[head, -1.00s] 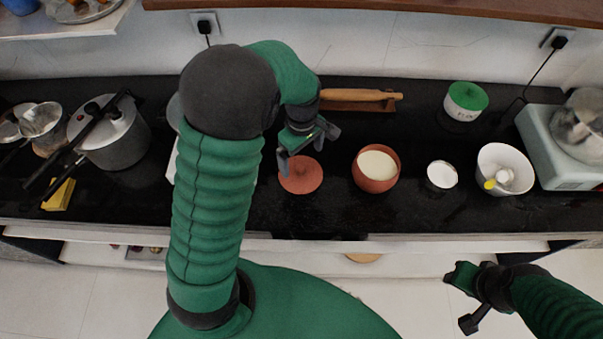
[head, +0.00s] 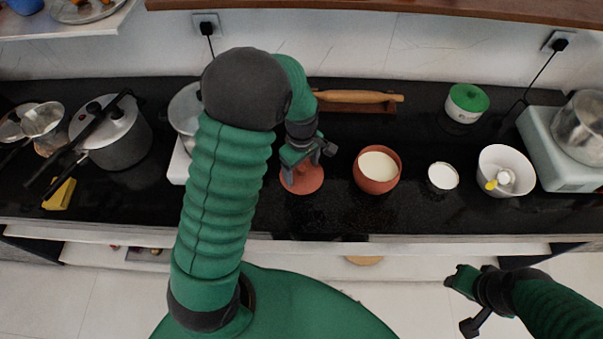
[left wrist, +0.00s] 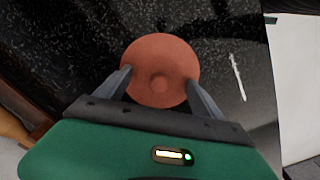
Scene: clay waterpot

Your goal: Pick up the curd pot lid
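The curd pot lid (head: 304,182) is a round terracotta disc lying on the black counter, left of the clay curd pot (head: 377,170) with white curd inside. My left gripper (head: 307,159) is above the lid and hides part of it in the head view. In the left wrist view the lid (left wrist: 160,58) with its small round knob (left wrist: 159,83) lies between the spread fingers of the left gripper (left wrist: 159,88). The fingers are open, one each side of the knob; contact cannot be told. My right gripper (head: 462,302) is in front of the counter, away from the lid, its fingers spread and empty.
Right of the pot are a small white cup (head: 442,177), a white bowl (head: 505,171) and a green-lidded jar (head: 466,103). A rolling pin (head: 358,97) lies behind. A pressure cooker (head: 112,133) stands at left. The counter in front of the lid is clear.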

